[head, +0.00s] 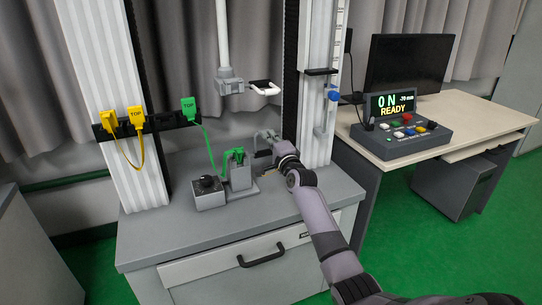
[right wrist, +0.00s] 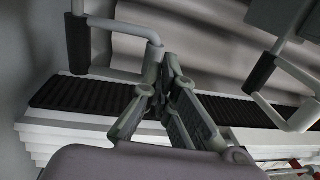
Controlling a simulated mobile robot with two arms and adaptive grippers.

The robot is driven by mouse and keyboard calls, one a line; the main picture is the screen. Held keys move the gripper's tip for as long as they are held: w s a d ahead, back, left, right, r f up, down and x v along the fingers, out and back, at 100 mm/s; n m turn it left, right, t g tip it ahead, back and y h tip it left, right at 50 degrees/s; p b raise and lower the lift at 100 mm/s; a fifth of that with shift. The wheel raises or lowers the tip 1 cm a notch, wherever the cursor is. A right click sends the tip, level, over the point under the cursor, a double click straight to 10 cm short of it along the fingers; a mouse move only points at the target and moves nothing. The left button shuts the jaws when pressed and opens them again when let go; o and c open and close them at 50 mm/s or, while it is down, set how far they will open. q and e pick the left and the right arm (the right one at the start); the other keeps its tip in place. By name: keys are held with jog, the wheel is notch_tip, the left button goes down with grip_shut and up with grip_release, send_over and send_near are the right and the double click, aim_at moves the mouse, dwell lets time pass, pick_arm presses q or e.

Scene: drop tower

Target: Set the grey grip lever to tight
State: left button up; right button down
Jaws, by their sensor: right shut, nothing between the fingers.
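In the right wrist view a grey bent lever (right wrist: 125,28) with a dark sleeve (right wrist: 78,42) on its end shows at the upper left; I take it for the grip lever. My right gripper (right wrist: 162,72) is shut and empty, its fingertips close to the lever's bend. I cannot tell if they touch. In the head view my right gripper (head: 268,137) is over the grey cabinet top, right of a grey block with a green part (head: 237,160). The lever is not clear there, and its setting cannot be read. My left gripper is not in view.
A white-grey handle (head: 265,88) hangs beside the grey upper fixture (head: 230,84), above my right gripper. A black-knobbed box (head: 208,191) stands on the cabinet top (head: 160,235). Yellow and green tags hang on a dark rail (head: 160,122). A console (head: 400,133) reads ON, READY.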

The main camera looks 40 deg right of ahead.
jog(key=shift+w+d+r, duration=0.15)
jog(key=shift+w+r, duration=0.15)
jog(key=shift+w, duration=0.3)
dwell(0.3)
